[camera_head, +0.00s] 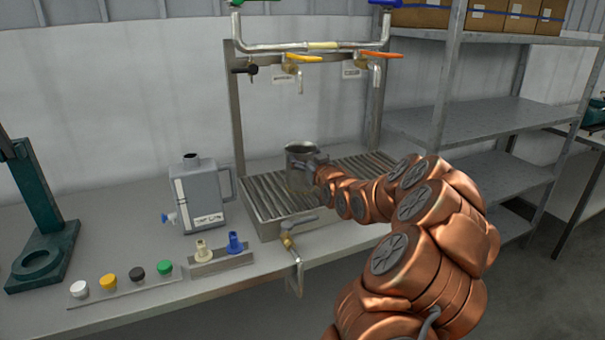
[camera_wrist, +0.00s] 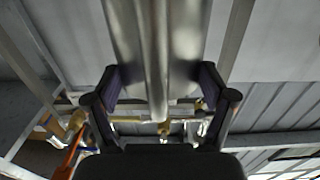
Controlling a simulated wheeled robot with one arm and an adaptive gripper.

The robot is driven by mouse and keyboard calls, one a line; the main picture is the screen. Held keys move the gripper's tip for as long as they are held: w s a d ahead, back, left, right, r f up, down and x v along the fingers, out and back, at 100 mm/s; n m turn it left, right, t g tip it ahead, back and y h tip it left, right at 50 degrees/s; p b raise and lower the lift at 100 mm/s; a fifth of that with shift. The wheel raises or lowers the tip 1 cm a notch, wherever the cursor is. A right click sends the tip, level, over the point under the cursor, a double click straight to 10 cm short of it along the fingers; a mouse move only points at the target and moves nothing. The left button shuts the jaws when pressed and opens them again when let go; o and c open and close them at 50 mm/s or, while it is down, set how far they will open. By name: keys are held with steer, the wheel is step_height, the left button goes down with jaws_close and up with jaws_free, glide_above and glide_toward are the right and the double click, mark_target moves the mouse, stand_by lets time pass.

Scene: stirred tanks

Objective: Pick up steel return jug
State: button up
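The steel return jug (camera_head: 301,153) stands upright on the slatted drain tray (camera_head: 267,205), below the taps. My gripper (camera_head: 311,178) is at its near right side; the jug and wrist partly hide the fingers in the head view. In the wrist view, the jug's shiny steel body (camera_wrist: 185,35) fills the upper middle. A narrow vertical steel strip, which looks like its handle, runs between the two dark fingers of my gripper (camera_wrist: 161,76). The fingers are apart, with gaps on both sides of the strip. Contact with the jug body cannot be told.
A pipe frame with yellow (camera_head: 303,58) and orange (camera_head: 381,54) tap handles rises behind the jug. A grey can (camera_head: 201,196) stands left of the tray. A small valve (camera_head: 289,241) is at the bench front. Grey shelving (camera_head: 480,122) stands right.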

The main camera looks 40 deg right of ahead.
steer(key=c, duration=1.2)
steer(key=shift+o, duration=0.2)
steer(key=shift+r, duration=0.15)
